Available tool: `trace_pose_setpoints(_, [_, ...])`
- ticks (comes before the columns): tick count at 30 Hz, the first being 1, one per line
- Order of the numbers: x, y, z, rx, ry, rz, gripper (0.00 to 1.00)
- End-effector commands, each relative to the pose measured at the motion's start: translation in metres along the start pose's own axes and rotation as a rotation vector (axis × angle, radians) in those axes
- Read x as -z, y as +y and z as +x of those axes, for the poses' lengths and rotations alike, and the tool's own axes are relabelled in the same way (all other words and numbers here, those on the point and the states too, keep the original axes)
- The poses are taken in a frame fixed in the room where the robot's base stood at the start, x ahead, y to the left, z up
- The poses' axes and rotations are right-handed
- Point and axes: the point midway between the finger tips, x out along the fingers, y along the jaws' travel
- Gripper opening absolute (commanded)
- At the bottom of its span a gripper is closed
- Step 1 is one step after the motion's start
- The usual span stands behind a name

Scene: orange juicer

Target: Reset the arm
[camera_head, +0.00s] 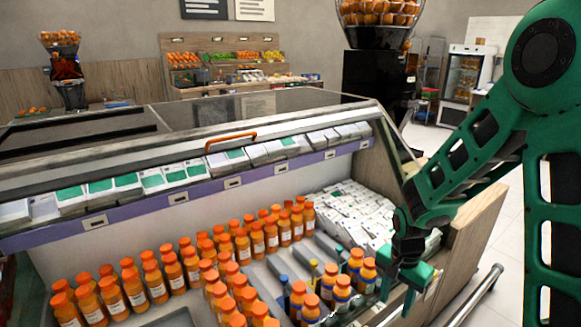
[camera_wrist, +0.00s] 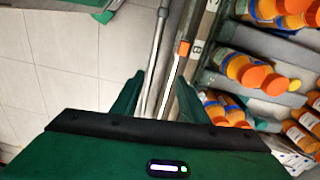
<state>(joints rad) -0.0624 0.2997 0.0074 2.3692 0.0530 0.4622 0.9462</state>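My green arm comes in from the right in the head view. My gripper (camera_head: 398,284) hangs with its fingers pointing down at the right front edge of the display case (camera_head: 330,153), just right of a few orange juice bottles (camera_head: 342,290). In the wrist view my gripper (camera_wrist: 157,95) shows two green fingers spread apart with a gap between them. Nothing is held; the floor and the case's front rail show through the gap.
Rows of bottles (camera_head: 163,278) with orange caps fill the case, and white cartons (camera_head: 350,215) lie at its right. A metal rail (camera_head: 478,297) runs along the front. Open tiled floor (camera_wrist: 62,60) lies beside the case. A black juicer (camera_head: 376,85) stands behind.

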Motion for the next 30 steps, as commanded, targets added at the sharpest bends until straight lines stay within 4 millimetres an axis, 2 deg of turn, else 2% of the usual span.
trace_pose_setpoints(1, [0.008,0.015,-0.017,0.001,0.010,-0.011,0.40])
trace_pose_setpoints(7, [0.022,0.075,-0.070,-0.019,0.024,-0.088,0.40])
trace_pose_setpoints(15, [0.015,0.159,-0.126,-0.023,0.013,-0.183,0.40])
trace_pose_setpoints(24, [-0.020,0.238,-0.166,0.010,-0.020,-0.286,0.40])
trace_pose_setpoints(30, [-0.039,0.263,-0.174,0.034,-0.037,-0.333,0.40])
